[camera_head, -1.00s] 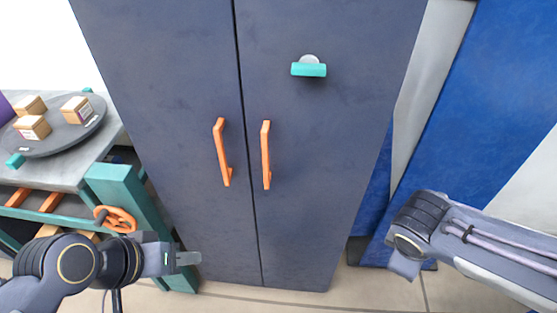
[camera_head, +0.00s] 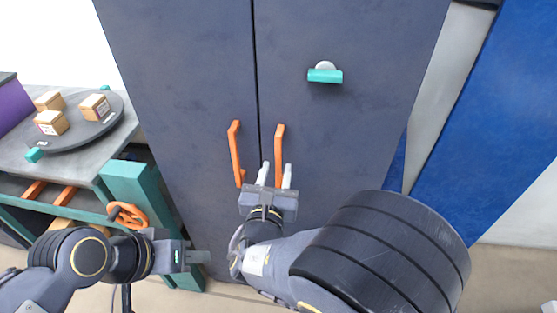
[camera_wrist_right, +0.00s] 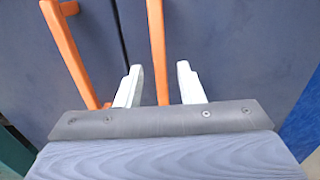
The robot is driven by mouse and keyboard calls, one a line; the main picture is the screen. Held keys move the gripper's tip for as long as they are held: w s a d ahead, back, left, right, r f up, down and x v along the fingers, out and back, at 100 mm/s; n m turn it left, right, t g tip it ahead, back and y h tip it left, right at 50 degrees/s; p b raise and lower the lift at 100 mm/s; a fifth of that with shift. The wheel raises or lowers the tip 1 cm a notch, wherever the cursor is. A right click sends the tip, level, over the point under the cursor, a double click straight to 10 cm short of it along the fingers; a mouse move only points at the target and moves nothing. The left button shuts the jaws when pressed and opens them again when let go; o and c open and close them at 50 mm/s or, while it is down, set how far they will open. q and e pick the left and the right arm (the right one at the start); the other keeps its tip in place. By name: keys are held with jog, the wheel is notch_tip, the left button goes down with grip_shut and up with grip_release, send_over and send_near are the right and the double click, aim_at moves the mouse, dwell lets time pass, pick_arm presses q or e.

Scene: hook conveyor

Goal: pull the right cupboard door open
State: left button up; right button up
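The right cupboard door (camera_head: 340,130) is dark blue-grey and shut against the left door (camera_head: 180,90). Its orange vertical handle (camera_head: 279,148) stands beside the seam; the left door's orange handle (camera_head: 234,150) is just left of it. My right gripper (camera_head: 276,174) is open at the lower part of the right handle. In the right wrist view, the right handle (camera_wrist_right: 157,50) runs down between the two pale fingers (camera_wrist_right: 158,82), with space on both sides. My left gripper (camera_head: 205,256) is low at the left, away from the doors' handles; its finger gap cannot be made out.
A teal hook on a pale round base (camera_head: 325,74) sticks out from the upper right door. At left, a grey-topped bench (camera_head: 75,165) bears a round dark tray (camera_head: 115,124) with small boxes. A blue panel (camera_head: 490,130) stands to the right.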

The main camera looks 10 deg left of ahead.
aim_at(278, 165)
jog(key=shift+w, duration=1.75)
jog(key=shift+c, duration=0.2)
grip_shut()
